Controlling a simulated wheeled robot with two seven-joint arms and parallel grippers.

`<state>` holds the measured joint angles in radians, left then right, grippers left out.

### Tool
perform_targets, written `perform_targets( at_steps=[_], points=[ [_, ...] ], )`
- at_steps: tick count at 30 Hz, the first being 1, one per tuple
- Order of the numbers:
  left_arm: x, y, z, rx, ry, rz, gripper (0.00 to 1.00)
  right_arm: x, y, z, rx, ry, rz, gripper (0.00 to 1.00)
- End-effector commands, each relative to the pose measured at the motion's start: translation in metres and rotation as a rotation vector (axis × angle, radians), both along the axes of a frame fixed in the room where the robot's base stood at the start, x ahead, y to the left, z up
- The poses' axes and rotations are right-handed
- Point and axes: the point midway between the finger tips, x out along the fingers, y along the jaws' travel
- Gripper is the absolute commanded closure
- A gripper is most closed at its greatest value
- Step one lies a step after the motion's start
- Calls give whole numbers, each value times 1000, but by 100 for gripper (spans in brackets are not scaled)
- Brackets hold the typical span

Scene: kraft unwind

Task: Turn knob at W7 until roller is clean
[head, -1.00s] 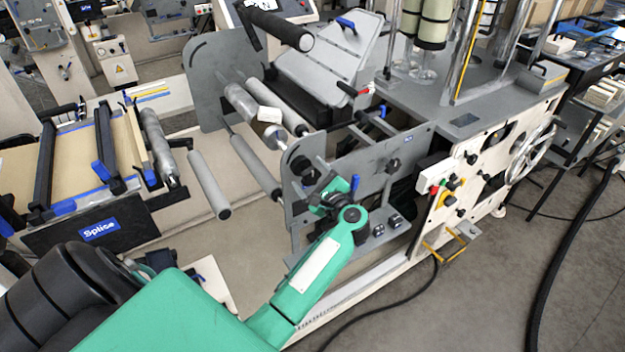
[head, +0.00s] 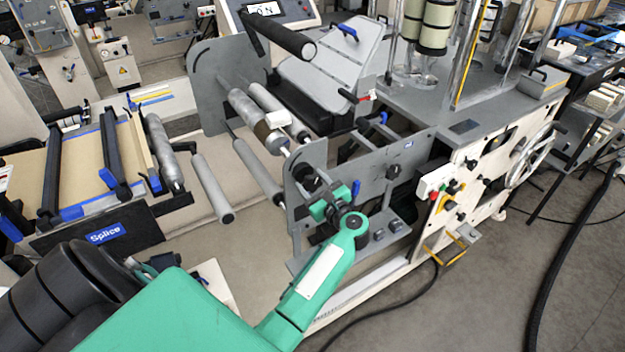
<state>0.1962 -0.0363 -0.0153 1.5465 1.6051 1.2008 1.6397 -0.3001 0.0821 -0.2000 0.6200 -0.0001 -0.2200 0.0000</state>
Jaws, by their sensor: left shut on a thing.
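The roller (head: 248,108) is a metallic cylinder slanting between two grey side plates in the middle of the head view. My left gripper (head: 327,207) is at the outer face of the near side plate (head: 302,160), in line with the roller's near end. It is shut on what appears to be the knob there, which the jaws mostly hide. I cannot read a W7 label. My right gripper is not in view.
Bare rollers (head: 212,188) stick out left of the plate. A splice table (head: 75,170) stands at the left. A cream control panel (head: 450,205) with buttons and a handwheel (head: 532,152) are at the right. A black cable (head: 560,290) lies on open floor.

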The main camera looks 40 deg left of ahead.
Motion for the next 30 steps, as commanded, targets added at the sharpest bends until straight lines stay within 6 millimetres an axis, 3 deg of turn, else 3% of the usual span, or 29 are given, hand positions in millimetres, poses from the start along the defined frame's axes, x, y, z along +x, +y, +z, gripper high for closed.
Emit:
perform_targets(
  at_steps=[30],
  points=[
    [0, 0, 0, 184, 447, 1, 69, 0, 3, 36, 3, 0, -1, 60]
  ],
)
